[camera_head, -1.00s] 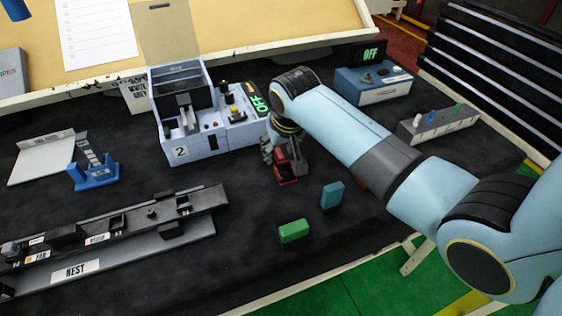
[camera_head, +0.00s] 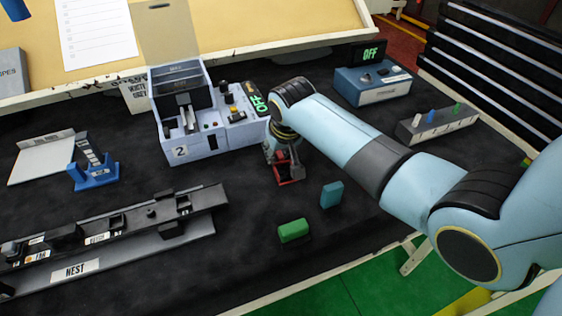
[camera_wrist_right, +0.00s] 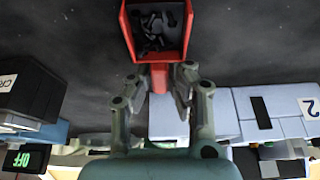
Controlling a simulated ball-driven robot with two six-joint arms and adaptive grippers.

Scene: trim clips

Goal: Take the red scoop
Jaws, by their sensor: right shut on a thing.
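The red scoop (camera_head: 289,180) is near the middle of the head view, in front of the grey machine. In the right wrist view the scoop (camera_wrist_right: 127,45) is a square red tray with several dark clips inside and a short red handle towards me. My right gripper (camera_head: 284,158) is at the scoop; in the right wrist view its fingers (camera_wrist_right: 160,100) are on both sides of the handle and shut on it. I cannot tell whether the scoop touches the dark mat. My left gripper is not in view.
The grey machine (camera_head: 190,150) marked 2 stands behind and left of the scoop. A teal block (camera_head: 332,194) and a green block (camera_head: 293,231) stand in front. The nest rail (camera_head: 115,240) lies at left. A blue box (camera_head: 372,87) and a grey peg rack (camera_head: 437,123) are at right.

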